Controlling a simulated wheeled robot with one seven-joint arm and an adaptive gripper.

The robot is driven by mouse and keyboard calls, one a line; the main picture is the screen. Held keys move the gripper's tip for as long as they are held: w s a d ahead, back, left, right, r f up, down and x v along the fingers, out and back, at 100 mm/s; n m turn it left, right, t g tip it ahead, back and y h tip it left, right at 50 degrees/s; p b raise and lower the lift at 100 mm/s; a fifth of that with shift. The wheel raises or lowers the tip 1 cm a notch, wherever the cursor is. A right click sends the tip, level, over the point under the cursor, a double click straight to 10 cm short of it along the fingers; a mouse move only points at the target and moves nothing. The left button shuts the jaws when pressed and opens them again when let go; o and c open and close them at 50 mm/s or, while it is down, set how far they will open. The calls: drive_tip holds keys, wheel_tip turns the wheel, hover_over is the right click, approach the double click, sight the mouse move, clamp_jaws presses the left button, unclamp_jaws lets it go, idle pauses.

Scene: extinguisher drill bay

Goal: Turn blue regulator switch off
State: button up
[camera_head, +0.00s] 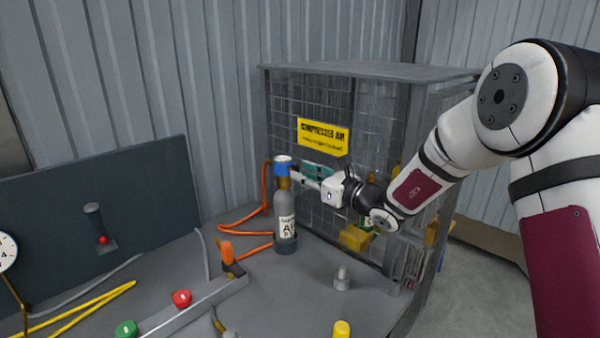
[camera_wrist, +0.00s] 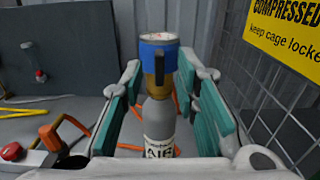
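The blue regulator switch (camera_head: 283,168) is a blue collar or knob on top of a grey air cylinder (camera_head: 286,205). The cylinder stands upright on the bench in front of the cage. In the wrist view the blue switch (camera_wrist: 158,55) has a dark lever on its near side and a brass neck below it. My gripper (camera_head: 306,176) is level with the cylinder's top, at its right. In the wrist view the teal-padded fingers (camera_wrist: 160,98) are spread wide, one on each side of the cylinder neck. I cannot tell whether either touches it.
A wire cage (camera_head: 370,120) with a yellow sign (camera_head: 323,137) stands close behind my gripper. An orange hose (camera_head: 262,200) runs beside the cylinder. An orange lever (camera_head: 226,252), a red button (camera_head: 182,298) and a green button (camera_head: 126,328) are on the bench at front left.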

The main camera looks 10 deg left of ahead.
drive_tip(key=shift+x, duration=1)
clamp_jaws()
drive_tip(key=shift+m, duration=0.4)
drive_tip(key=m+p, duration=0.3)
drive_tip(key=m, duration=0.5)
drive_tip(key=m+p, duration=0.3)
drive_tip(key=m, duration=0.6)
drive_tip(key=shift+w+d+f, duration=0.15)
drive_tip(key=shift+p, duration=0.3)
